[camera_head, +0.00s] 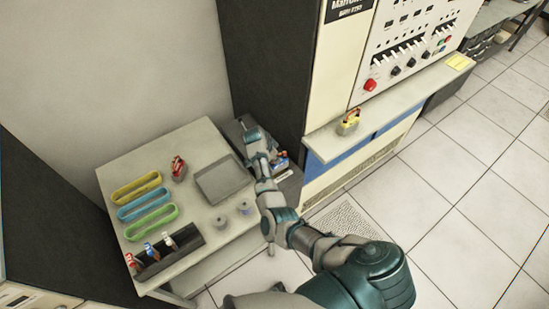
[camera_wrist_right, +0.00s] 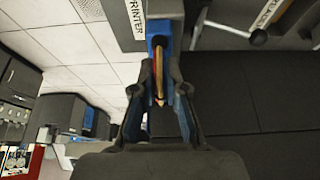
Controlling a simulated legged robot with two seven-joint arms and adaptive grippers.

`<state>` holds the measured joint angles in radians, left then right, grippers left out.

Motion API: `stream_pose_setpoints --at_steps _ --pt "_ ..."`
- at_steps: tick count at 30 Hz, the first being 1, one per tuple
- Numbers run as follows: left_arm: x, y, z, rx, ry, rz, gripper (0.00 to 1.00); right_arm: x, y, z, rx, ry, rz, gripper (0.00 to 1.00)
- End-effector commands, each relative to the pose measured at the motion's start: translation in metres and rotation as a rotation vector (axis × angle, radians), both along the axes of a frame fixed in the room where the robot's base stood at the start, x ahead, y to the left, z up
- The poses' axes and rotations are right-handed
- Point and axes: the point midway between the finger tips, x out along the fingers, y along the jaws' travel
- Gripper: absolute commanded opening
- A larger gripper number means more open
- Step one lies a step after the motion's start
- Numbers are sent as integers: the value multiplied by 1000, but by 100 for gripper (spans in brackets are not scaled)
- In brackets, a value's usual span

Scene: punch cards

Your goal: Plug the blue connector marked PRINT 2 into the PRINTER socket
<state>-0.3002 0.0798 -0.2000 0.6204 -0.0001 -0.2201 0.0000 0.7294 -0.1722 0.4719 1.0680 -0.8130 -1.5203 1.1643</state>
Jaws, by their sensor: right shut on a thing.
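My right gripper (camera_head: 247,127) reaches to the dark box beside the tall cabinet. In the right wrist view its two fingers (camera_wrist_right: 160,75) are closed on a blue connector (camera_wrist_right: 158,42) with a thin yellow-orange cable running back between the fingers. The PRINTER label (camera_wrist_right: 136,18) is at the top, right beside the connector's front end. The socket opening is hidden, so I cannot tell whether the connector is in it or only against it. The PRINT 2 marking cannot be read. My left gripper is not in view.
A small table (camera_head: 195,130) holds yellow, blue and green oval rings, a grey pad, two small grey cylinders and a dark rack (camera_head: 180,250) with several coloured connectors. The cabinet ledge (camera_head: 390,105) carries a yellow padlock-like object (camera_head: 348,124). Tiled floor at the right is clear.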

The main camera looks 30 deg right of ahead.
Motion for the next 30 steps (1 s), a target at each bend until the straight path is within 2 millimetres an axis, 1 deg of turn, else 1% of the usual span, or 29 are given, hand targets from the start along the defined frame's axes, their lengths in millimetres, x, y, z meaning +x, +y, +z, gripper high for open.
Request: stream_pose_setpoints --at_steps 30 --pt "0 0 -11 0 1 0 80 1 0 -17 -1 -1 0 0"
